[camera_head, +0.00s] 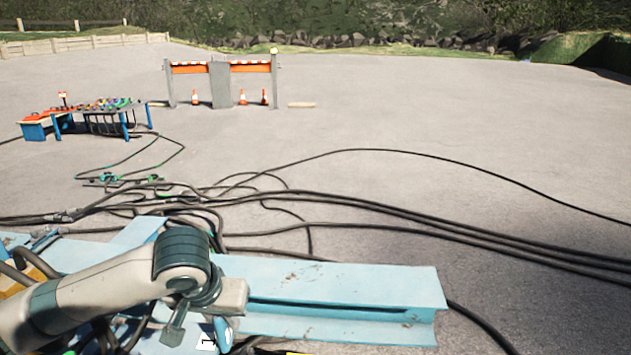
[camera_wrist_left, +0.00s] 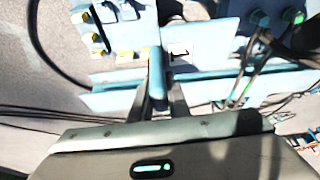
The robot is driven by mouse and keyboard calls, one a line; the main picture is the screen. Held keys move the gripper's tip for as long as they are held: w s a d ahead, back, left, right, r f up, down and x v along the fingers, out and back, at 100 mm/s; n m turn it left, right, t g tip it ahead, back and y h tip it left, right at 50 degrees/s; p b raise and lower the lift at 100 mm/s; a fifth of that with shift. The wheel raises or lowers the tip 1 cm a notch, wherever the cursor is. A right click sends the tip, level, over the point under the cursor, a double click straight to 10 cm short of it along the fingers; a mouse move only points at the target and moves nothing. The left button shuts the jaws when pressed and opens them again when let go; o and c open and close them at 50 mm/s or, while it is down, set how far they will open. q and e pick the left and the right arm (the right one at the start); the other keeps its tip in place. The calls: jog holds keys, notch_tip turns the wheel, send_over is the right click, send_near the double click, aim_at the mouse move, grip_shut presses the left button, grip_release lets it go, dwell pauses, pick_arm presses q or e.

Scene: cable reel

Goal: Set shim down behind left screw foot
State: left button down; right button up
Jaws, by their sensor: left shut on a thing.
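My left gripper (camera_wrist_left: 157,103) is shut on a small light blue piece, which I take to be the shim (camera_wrist_left: 156,75); it stands lengthwise between the fingers in the left wrist view. In the head view my left arm comes in from the left, and its hand hangs over the near side of a light blue steel beam (camera_head: 340,285). A white label with a black mark (camera_wrist_left: 180,52) lies just beyond the shim, and it also shows at the head view's bottom edge (camera_head: 207,346). I cannot make out the left screw foot for certain. My right gripper is not in view.
Blue blocks with yellow parts (camera_wrist_left: 105,35) stand at upper left in the wrist view. Black cables (camera_head: 400,210) cross the ground behind the beam. A blue-legged rack (camera_head: 105,115) and an orange-and-white barrier (camera_head: 250,68) stand far off. Open paving lies at right.

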pick_arm(q)
jog(key=s+f, duration=0.3)
jog(key=f, duration=1)
jog(key=shift+s+f, duration=0.3)
jog(key=shift+f, duration=0.1)
jog(key=shift+d, duration=0.15)
